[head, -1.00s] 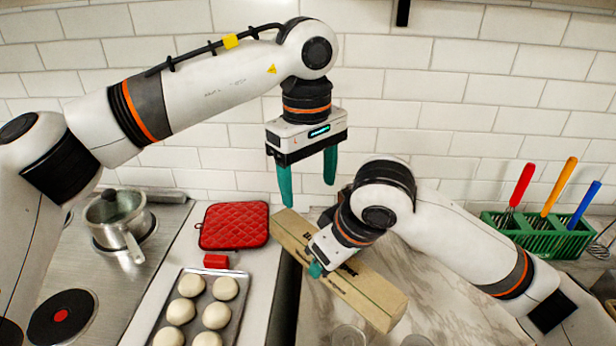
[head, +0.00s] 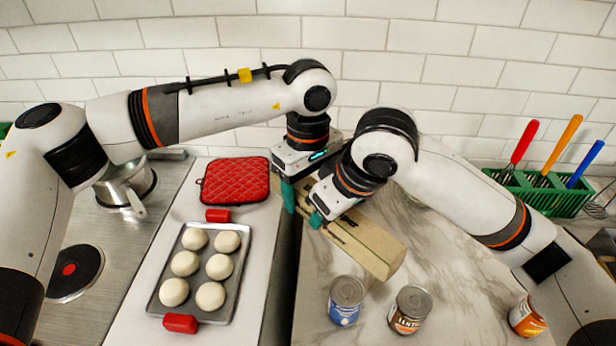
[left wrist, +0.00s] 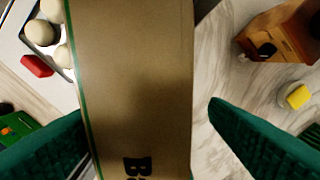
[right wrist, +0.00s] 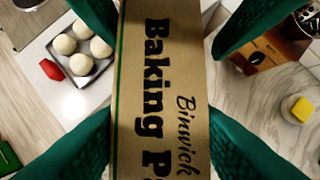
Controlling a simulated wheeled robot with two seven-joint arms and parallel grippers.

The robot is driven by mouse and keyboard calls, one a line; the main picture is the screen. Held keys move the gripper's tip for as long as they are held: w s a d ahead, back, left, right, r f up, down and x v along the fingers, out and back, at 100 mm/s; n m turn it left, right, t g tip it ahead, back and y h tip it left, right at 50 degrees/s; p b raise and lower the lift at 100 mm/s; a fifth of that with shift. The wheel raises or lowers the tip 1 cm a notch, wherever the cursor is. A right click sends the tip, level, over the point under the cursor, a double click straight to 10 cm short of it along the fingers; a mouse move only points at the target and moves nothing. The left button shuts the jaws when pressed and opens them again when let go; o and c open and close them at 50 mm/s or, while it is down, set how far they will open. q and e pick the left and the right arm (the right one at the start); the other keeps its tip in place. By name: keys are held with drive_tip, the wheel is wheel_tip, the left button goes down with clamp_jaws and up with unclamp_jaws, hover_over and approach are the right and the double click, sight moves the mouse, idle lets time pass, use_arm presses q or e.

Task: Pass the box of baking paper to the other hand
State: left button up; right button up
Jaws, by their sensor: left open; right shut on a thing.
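The long brown box of baking paper (head: 372,245) is held tilted above the counter in the head view. My right gripper (head: 320,218) is shut on it near its middle; the right wrist view shows the printed face of the box (right wrist: 150,80) between the fingers. My left gripper (head: 292,195) is open at the far left end of the box, close beside the right gripper. In the left wrist view its fingers (left wrist: 146,112) stand on either side of the box (left wrist: 130,70), with a visible gap on the right. The left gripper's second finger is hidden in the head view.
A tray of dough balls (head: 158,300) and a red pot holder (head: 235,182) lie left of the box. A blue can (head: 345,308) and a lentil can (head: 408,318) stand below it. A green utensil rack (head: 540,195) is at right.

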use_arm(q)
drive_tip(key=c, duration=1.1)
use_arm(e)
drive_tip(key=shift+s, duration=0.1)
use_arm(q)
drive_tip(key=shift+d+r, duration=0.1)
drive_tip(key=shift+c, duration=0.6)
use_arm(e)
drive_tip(key=o, duration=1.2)
drive_tip(key=shift+a, duration=0.1)
